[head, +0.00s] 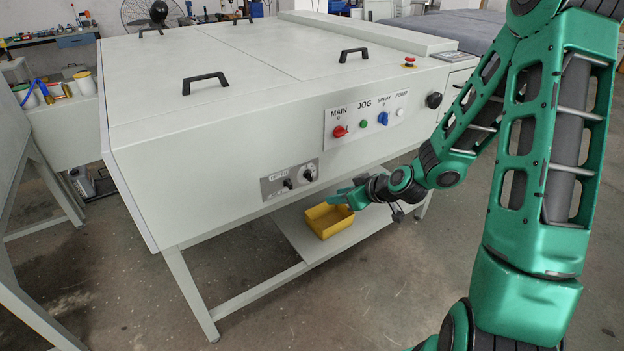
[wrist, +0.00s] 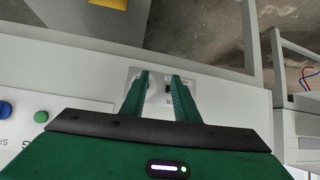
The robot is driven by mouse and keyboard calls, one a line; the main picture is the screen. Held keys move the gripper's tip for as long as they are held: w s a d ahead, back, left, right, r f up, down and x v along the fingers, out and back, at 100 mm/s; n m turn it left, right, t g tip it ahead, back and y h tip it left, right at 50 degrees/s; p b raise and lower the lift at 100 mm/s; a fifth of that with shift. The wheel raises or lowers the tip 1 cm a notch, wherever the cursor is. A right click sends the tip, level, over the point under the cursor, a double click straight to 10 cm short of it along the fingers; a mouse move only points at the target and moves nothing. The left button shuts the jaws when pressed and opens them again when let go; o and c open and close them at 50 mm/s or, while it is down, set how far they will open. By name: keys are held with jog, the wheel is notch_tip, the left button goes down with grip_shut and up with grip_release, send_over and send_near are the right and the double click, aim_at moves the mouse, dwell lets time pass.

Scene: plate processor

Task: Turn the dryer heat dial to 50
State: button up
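The dryer panel (head: 272,186) is a small grey plate low on the machine's front, with two black dials in the head view: a left dial (head: 287,184) and a right dial (head: 308,175). Their labels and settings are too small to read. My gripper (head: 336,198) is to the right of the panel, apart from the dials. In the wrist view my gripper (wrist: 160,76) is open, with a clear gap between its green fingers. Part of the panel (wrist: 156,98) shows between and behind them, with a dark dial partly hidden by the right finger.
The machine (head: 200,150) carries an upper panel (head: 368,117) with a red switch, green button and blue switch. A yellow bin (head: 327,221) sits on the low shelf (head: 345,243) below my gripper. The floor in front is clear.

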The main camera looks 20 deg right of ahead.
aim_at(312, 176)
jog(key=w+a+f+t, duration=0.1)
jog(key=w, duration=0.4)
jog(key=w+a+f+m+t, duration=0.1)
jog(key=w, duration=0.3)
jog(key=w+a+f+t, duration=0.1)
jog(key=w, duration=0.4)
jog(key=shift+w+a+f+m+t, duration=0.1)
jog(key=shift+w+a+m+t, duration=0.2)
jog(key=shift+w+m, duration=0.1)
jog(key=shift+s, duration=0.1)
jog(key=c, duration=0.7)
